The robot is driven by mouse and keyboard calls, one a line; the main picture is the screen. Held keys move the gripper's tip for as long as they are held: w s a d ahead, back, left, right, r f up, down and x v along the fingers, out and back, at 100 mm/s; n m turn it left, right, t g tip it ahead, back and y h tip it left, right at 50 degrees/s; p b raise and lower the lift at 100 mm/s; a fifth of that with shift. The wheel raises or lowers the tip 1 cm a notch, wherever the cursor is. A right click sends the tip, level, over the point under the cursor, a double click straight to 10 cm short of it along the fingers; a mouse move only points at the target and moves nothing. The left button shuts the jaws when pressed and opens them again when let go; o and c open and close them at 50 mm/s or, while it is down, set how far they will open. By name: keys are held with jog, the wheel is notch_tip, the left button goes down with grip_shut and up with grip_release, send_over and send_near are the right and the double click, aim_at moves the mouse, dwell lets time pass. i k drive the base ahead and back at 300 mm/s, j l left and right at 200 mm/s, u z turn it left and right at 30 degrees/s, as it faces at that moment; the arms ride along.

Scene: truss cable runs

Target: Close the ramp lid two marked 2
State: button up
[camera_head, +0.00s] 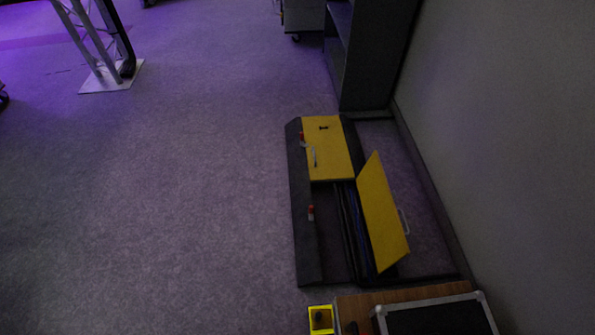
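A dark cable ramp (306,245) lies on the floor along the right wall, with two yellow lids. The near lid (380,215) stands open, hinged up and leaning toward the right, with a pale handle (403,221) on its right side. Dark and blue cables (357,230) show in the open channel beside it. The far lid (329,160) lies flat and shut, with a small dark mark and a pale handle on it. I cannot read a number on either lid. My gripper is not in view.
A metal-edged black case (435,318) and a yellow square item (321,319) are at the bottom. A dark shelf (370,55) stands beyond the ramp. A truss foot (112,77) is far left. The floor left of the ramp is clear.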

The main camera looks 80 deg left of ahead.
aim_at(389, 244)
jog(key=j+u, duration=0.1)
jog(key=u, duration=0.35)
jog(key=i+u, duration=0.15)
jog(key=u, duration=0.3)
jog(key=j+u, duration=0.1)
jog(key=u, duration=0.35)
jog(key=i+u, duration=0.15)
jog(key=u, duration=0.3)
jog(key=i+l+u, duration=0.1)
jog(key=i, duration=0.3)
jog(key=i+l+z, duration=0.1)
jog(key=z, duration=0.35)
jog(key=i+l+z, duration=0.1)
jog(key=z, duration=0.3)
